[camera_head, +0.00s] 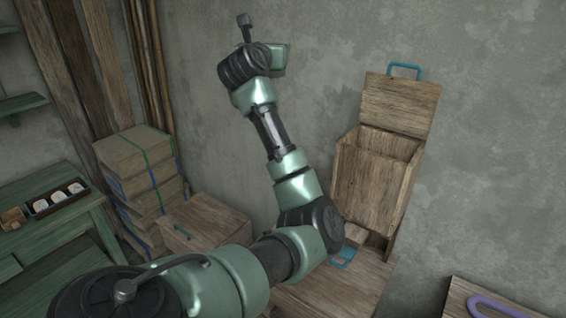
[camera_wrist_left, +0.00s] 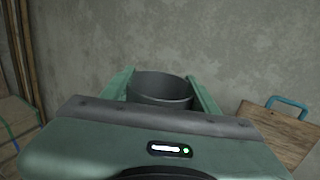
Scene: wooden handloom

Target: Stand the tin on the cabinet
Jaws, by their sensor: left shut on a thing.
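My left gripper (camera_wrist_left: 160,76) is shut on a dark grey, round, open-topped tin (camera_wrist_left: 162,90), which sits between its two green fingers in the left wrist view. In the head view the left arm reaches up, and the gripper (camera_head: 281,57) is high in front of the wall; the tin cannot be made out there. A tall wooden box (camera_head: 372,182) with a raised lid (camera_head: 399,104) and teal handle stands lower right of the gripper; I cannot tell whether it is the cabinet. The gripper is apart from it. My right gripper is not in view.
Tied brown stacks (camera_head: 140,165) stand at the left beside a green table (camera_head: 60,236) with a small tray on it. A low wooden box (camera_head: 205,225) and another wooden top (camera_head: 330,290) are below my arm. A purple handle (camera_head: 495,304) shows at the lower right.

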